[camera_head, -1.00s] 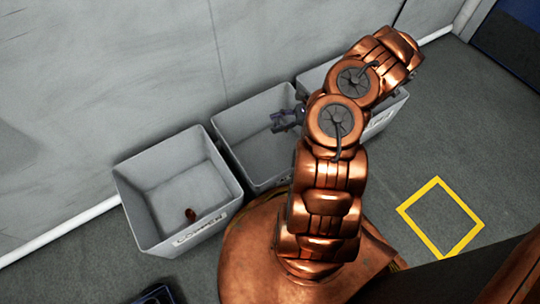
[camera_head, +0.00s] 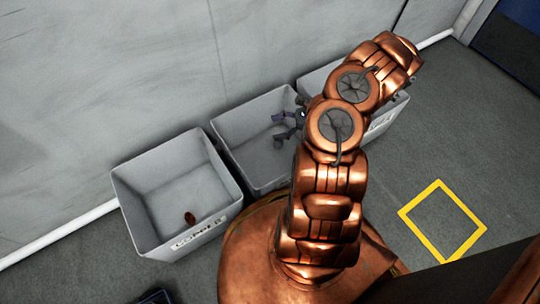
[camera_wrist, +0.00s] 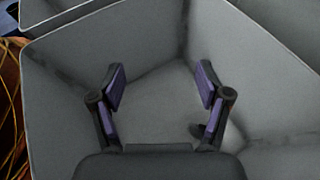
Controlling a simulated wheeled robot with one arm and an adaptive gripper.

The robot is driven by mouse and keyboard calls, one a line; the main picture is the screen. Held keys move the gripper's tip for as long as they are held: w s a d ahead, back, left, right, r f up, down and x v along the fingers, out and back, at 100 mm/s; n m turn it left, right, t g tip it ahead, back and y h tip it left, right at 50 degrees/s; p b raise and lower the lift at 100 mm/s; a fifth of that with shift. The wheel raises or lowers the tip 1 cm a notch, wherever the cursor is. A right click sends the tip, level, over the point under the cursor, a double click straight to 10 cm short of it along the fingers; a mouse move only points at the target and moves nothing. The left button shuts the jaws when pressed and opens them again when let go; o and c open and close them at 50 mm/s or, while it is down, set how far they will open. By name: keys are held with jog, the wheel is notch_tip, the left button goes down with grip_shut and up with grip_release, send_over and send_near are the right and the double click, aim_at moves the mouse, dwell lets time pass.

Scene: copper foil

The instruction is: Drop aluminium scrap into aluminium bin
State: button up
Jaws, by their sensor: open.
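My gripper (camera_head: 281,127) is over the middle grey bin (camera_head: 228,119), behind my arm in the head view. In the wrist view its two purple-padded fingers (camera_wrist: 161,87) are spread wide, with nothing between the tips. A small dark grey piece (camera_wrist: 197,130), likely the aluminium scrap, shows beside the right finger, partly hidden by it. It also seems to show just below the fingers in the head view (camera_head: 279,142). I cannot tell whether it is falling or resting in the bin. The middle bin's label is hidden.
The left bin (camera_head: 123,199) is labelled COPPER and holds a small brown piece (camera_head: 190,218). A third bin (camera_head: 316,78) stands at the right, partly behind my arm. A wall runs behind the bins. A yellow square (camera_head: 443,220) marks clear floor at right.

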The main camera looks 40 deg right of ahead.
jog(key=v, duration=1.2)
dwell(0.5)
jog(key=w+a+r+n+g+p, duration=0.3)
jog(key=a+r+n+p, duration=0.4)
jog(key=r, duration=0.7)
jog(key=w+a+r+n+g+p, duration=0.25)
jog(key=a+r+p, duration=0.35)
jog(key=a+r, duration=0.55)
jog(key=s+a+r+n+g+h+p, duration=0.25)
jog(key=a+r+p, duration=0.25)
jog(key=r, duration=0.4)
jog(key=s+a+r+n+g+h+p, duration=0.15)
jog(key=s+a+r+n+p, duration=0.25)
jog(key=r, duration=0.6)
jog(key=s+a+r+n+h+p, duration=0.1)
jog(key=s+r+n+h+p, duration=0.2)
jog(key=s+r+p, duration=0.5)
jog(key=s+a+r+n+h+p, duration=0.1)
jog(key=s+r+n+h+p, duration=0.3)
jog(key=s+r+p, duration=0.5)
jog(key=shift+s+a+r+n+p, duration=0.25)
jog(key=shift+r+n+p, duration=0.55)
jog(key=shift+r, duration=1.55)
jog(key=shift+t, duration=0.25)
